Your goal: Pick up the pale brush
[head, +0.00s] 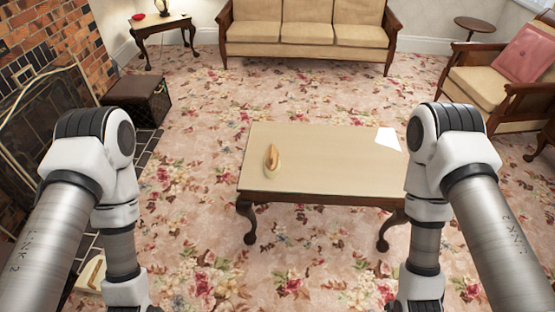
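A pale tan, oval object that looks like the pale brush (273,160) lies on the left part of the coffee table (330,150). It is small in the view, and its bristles cannot be made out. My two arms come down at the left and right sides of the head view. Both grippers are below the frame and out of sight. Neither arm touches the table in the view.
A white sheet (388,139) lies at the table's far right corner. A sofa (307,33) stands behind, an armchair (480,85) at right. A brown box (138,99) sits by the brick fireplace (50,45) at left. Floral carpet (200,180) around the table is clear.

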